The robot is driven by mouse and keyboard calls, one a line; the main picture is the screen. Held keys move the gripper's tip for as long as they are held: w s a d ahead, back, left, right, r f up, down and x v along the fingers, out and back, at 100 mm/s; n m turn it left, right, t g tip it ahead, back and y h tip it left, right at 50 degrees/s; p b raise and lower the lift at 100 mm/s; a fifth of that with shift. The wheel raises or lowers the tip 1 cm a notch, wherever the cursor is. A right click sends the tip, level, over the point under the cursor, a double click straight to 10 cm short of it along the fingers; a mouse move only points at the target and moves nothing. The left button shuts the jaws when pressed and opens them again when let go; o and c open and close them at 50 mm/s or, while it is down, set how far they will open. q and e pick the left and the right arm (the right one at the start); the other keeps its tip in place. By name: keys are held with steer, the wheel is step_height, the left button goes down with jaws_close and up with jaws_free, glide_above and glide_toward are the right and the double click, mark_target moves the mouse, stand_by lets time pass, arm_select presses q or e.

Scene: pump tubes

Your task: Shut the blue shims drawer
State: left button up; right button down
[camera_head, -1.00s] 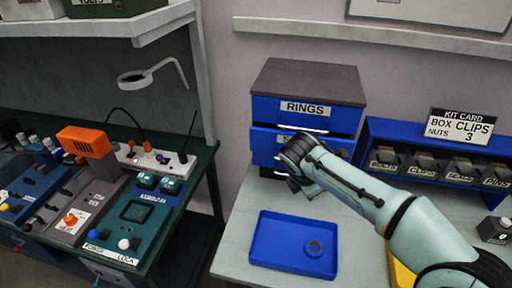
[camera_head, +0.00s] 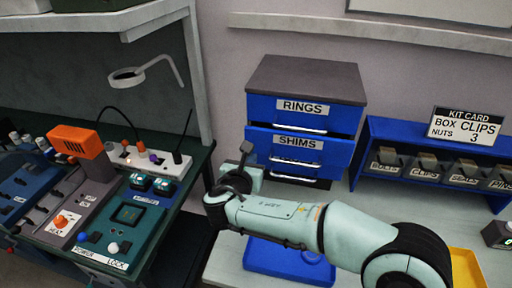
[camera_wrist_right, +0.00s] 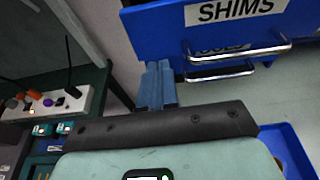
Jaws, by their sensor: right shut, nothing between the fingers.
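The blue shims drawer (camera_head: 335,152) is the middle drawer of a blue cabinet with a dark grey top (camera_head: 305,78). It stands out past the rings drawer (camera_head: 345,113) above it, with a dark gap over its front. Its label and silver handle face me. In the right wrist view, the shims drawer (camera_wrist_right: 160,30) is at the top right, above another handle and a partly hidden label. My right gripper (camera_head: 246,150) is at the left edge of the shims drawer, shut and empty. Its fingers (camera_wrist_right: 157,84) show beside the drawer fronts; contact cannot be told. My left gripper is out of view.
A blue tray (camera_head: 262,262) lies on the pale table (camera_head: 225,262), partly hidden by my right arm. A blue rack of labelled bins (camera_head: 375,165) and a kit card (camera_head: 463,126) stand at the right. A green bench (camera_head: 197,160) with devices is at the left.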

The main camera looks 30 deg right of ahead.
mark_target(260, 139)
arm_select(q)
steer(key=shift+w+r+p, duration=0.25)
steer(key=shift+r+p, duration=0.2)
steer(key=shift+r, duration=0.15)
arm_select(e)
steer(key=x, duration=0.4)
steer(key=r+x, duration=0.1)
steer(key=x, duration=0.1)
steer(key=shift+w+d, duration=0.15)
steer(key=shift+w, duration=0.05)
steer(key=w+d, duration=0.1)
steer(key=w+d+p, duration=0.1)
steer(key=w, duration=0.1)
steer(key=shift+d+r, duration=0.2)
steer(key=shift+d, duration=0.1)
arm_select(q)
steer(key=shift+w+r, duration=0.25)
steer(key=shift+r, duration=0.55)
arm_select(e)
steer(key=shift+s, duration=0.15)
steer(key=shift+r, duration=0.1)
